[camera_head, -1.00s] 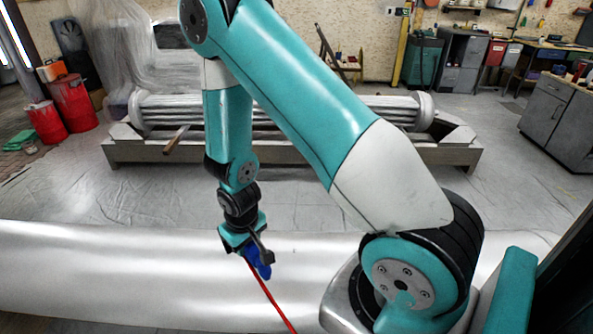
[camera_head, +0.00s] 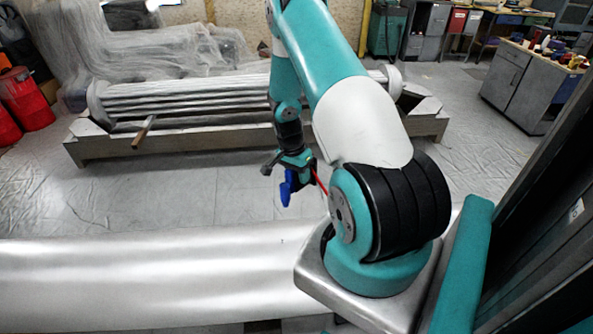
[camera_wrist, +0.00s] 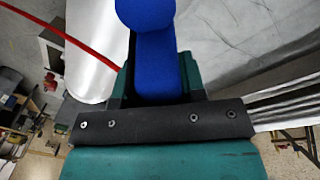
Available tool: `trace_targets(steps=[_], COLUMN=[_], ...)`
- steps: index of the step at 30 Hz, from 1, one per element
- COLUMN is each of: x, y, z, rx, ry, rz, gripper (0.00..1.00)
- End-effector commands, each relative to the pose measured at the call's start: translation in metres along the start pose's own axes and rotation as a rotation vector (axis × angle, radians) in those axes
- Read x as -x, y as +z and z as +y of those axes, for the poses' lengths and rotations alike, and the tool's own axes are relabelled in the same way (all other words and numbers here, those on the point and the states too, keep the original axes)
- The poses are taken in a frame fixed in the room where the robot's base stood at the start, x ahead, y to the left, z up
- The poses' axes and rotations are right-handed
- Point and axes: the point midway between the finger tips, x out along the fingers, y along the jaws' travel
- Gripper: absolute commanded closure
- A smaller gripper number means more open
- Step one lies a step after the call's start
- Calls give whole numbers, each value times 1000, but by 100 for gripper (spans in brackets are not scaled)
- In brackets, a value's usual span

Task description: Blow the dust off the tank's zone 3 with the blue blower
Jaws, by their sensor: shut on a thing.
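My gripper (camera_head: 296,170) is shut on the blue blower (camera_head: 287,190), with the red hose (camera_head: 319,181) running from it toward my arm. In the head view the blower shows against the sheeted floor, above the far edge of the tank. The tank (camera_head: 150,282) is a long, shiny silver cylinder lying across the foreground. Blower and tank look apart. In the wrist view the blue blower (camera_wrist: 157,65) fills the middle between the jaws, and the silver tank (camera_wrist: 92,50) shows to its left. No zone marks or dust can be made out on the tank.
A long rack with grey tubes (camera_head: 190,105) and a protruding wooden handle (camera_head: 143,132) lies beyond the floor sheet. Red drums (camera_head: 25,98) stand at left, a grey cabinet (camera_head: 530,85) at right. The floor (camera_head: 130,195) between tank and rack is clear.

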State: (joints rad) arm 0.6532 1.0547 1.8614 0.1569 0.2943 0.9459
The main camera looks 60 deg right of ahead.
Motion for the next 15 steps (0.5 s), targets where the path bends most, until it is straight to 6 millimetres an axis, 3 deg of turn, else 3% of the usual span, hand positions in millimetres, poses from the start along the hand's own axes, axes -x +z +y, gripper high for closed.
trace_targets(steps=[7, 15], x=[-50, -35], y=[11, 51], z=[-1, -42], rx=[4, 11], ry=[2, -4], rz=[0, 4], gripper=[71, 71])
